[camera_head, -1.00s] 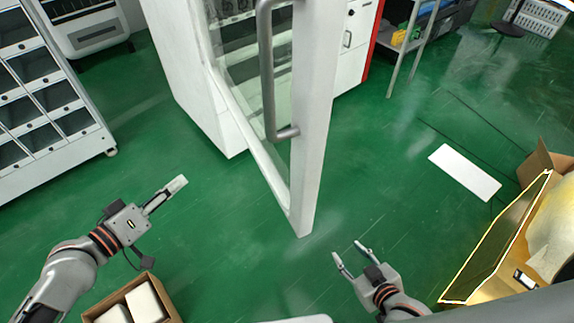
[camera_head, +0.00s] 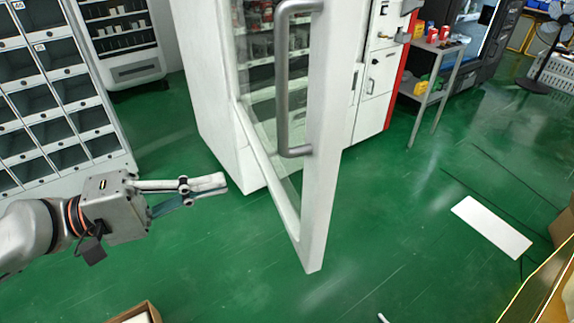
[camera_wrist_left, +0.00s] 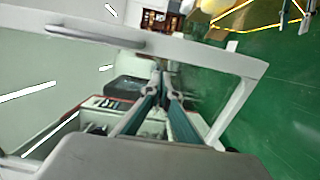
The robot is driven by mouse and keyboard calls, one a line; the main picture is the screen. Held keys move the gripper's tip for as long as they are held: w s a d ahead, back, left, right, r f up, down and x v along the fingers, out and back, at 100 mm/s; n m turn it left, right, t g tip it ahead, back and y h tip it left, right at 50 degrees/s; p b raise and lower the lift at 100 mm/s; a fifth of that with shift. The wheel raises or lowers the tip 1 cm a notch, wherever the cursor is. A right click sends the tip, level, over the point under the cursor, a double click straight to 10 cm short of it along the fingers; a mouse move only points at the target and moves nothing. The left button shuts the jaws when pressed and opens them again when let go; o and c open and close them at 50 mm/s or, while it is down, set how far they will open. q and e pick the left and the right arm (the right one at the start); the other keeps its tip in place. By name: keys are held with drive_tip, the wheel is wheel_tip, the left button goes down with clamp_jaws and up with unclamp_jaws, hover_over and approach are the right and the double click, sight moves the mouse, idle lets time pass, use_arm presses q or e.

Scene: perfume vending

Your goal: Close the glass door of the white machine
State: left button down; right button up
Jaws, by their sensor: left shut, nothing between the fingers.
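The white machine (camera_head: 218,120) stands at the upper middle of the head view. Its glass door (camera_head: 318,190) is open and swung out toward me, with a grey vertical handle (camera_head: 283,85). My left gripper (camera_head: 222,183) is shut and empty, to the left of the door. In the left wrist view the door frame (camera_wrist_left: 215,58) and handle (camera_wrist_left: 95,37) cross above my left fingers (camera_wrist_left: 160,75). Contact with the door cannot be told. Only a tip of my right gripper (camera_head: 383,318) shows at the bottom of the head view; its spread fingers show in the wrist view (camera_wrist_left: 293,18).
A locker cabinet (camera_head: 55,100) stands at the left. A cardboard box (camera_head: 140,314) sits at the bottom, and a gold-edged box (camera_head: 550,290) at the lower right. A white panel (camera_head: 491,227) lies on the green floor. The floor right of the door is mostly clear.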

use_arm(q)
drive_tip(key=p, duration=0.4)
approach(304, 163)
drive_tip(key=p+x, duration=0.3)
drive_tip(key=x, duration=0.2)
drive_tip(key=shift+w+r, duration=0.1)
drive_tip(key=shift+r, duration=0.05)
drive_tip(key=shift+w+d+p, duration=0.25)
drive_tip(key=shift+d+p, duration=0.1)
drive_tip(key=shift+d, duration=0.25)
drive_tip(key=shift+w+d+f, duration=0.1)
drive_tip(key=shift+d+f, duration=0.1)
drive_tip(key=shift+d, duration=0.1)
